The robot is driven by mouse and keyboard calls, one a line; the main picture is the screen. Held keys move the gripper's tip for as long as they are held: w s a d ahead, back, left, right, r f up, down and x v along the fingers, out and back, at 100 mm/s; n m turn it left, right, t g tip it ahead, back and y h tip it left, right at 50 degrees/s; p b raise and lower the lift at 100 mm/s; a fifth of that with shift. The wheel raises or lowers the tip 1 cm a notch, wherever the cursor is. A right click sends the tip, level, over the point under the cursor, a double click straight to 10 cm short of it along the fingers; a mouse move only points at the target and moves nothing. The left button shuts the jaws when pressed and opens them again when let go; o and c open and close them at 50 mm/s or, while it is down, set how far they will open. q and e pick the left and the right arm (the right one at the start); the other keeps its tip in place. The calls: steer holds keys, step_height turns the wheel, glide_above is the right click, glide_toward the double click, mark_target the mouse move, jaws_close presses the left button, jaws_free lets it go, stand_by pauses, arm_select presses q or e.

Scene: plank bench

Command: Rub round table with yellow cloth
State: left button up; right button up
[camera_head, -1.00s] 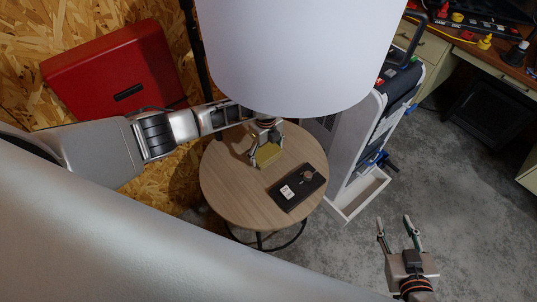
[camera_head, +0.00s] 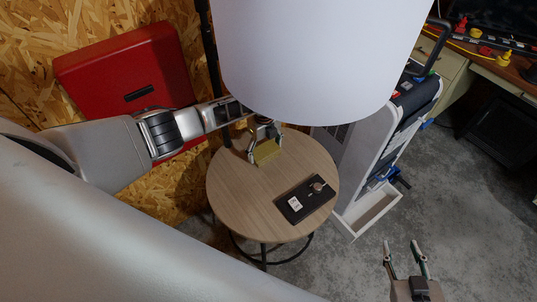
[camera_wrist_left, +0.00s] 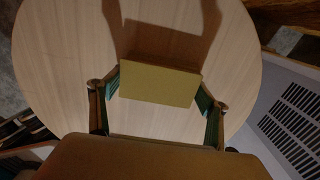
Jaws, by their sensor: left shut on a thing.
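The round wooden table (camera_head: 240,198) stands in the middle of the head view. My left gripper (camera_head: 266,150) is over its far part, shut on the yellow cloth (camera_head: 267,153), which looks like a flat, stiff block. In the left wrist view the cloth (camera_wrist_left: 158,84) sits between the two fingers, with the pale table top (camera_wrist_left: 60,50) below and a shadow beyond it. I cannot tell whether the cloth touches the top. My right gripper (camera_head: 405,262) is open and empty, off the table at the lower right, above the floor.
A black tray (camera_head: 307,200) with a white card and a small round item lies on the table's right front part. A large white lampshade (camera_head: 315,60) hangs over the back. A white cart (camera_head: 375,165) stands close on the right; a red case (camera_head: 125,85) is at left.

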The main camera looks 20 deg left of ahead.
arm_select(q)
steer(key=shift+w+a+f, duration=0.1)
steer(key=shift+w+a, duration=0.05)
steer(key=shift+a, duration=0.35)
steer(key=shift+r, duration=0.45)
step_height(320, 180, up, 4)
steer(key=p, duration=0.4)
steer(key=shift+w+d+r, duration=0.1)
steer(key=shift+r, duration=0.1)
steer(key=shift+r+p, duration=0.4)
steer(key=shift+p, duration=0.1)
step_height(320, 180, up, 3)
steer(key=p, duration=0.3)
steer(key=shift+r, duration=0.1)
